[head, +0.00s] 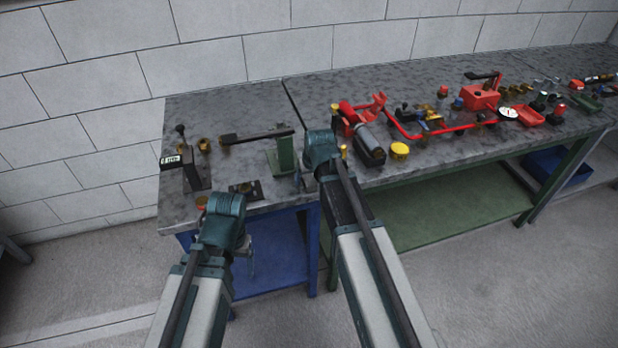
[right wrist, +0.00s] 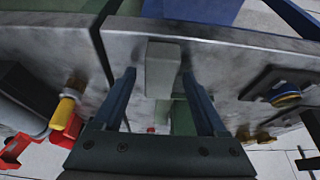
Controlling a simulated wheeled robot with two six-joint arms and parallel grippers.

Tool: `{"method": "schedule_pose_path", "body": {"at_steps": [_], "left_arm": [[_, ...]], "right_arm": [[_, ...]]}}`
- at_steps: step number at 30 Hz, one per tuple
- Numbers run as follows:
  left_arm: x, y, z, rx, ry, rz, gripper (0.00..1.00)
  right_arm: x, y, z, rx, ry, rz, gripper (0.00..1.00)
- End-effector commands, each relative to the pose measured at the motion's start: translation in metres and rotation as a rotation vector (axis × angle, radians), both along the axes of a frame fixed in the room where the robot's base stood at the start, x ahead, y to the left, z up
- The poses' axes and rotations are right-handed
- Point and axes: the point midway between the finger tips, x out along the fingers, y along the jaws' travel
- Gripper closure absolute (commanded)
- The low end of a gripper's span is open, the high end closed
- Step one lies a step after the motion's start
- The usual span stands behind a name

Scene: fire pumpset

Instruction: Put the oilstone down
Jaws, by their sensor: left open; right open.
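A plain grey block (right wrist: 163,68), which looks like the oilstone, lies on the grey worktop in the right wrist view, close to the edge. My right gripper (right wrist: 158,78) is open, with one finger on each side of the block and visible gaps beside it. In the head view my right gripper (head: 303,180) is at the bench's front edge, and the block is hidden or too small to tell there. My left gripper (head: 250,252) hangs in front of the bench, left of the right one; its fingers are mostly hidden behind its wrist.
A green stand (head: 281,155) with a dark bar stands just behind the right gripper. A dark plate with a fitting (head: 245,189) lies to its left. Red tools, a yellow cap (head: 400,150) and several fittings crowd the right worktop. A seam (head: 290,100) divides the tops.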

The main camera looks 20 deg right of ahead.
Motion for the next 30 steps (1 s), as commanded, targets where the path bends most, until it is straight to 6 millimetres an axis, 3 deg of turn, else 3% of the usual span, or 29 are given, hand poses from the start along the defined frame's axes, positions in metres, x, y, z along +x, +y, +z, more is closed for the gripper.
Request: {"method": "schedule_pose_path", "body": {"at_steps": [11,30], "left_arm": [[0.0,0.0,0.023,0.0,0.0,0.0,0.2],[0.0,0.0,0.111,0.0,0.0,-0.001,0.2]], "right_arm": [[-0.008,0.0,0.024,0.0,0.0,0.0,0.25],[-0.044,-0.001,0.111,0.0,0.0,0.0,0.25]]}}
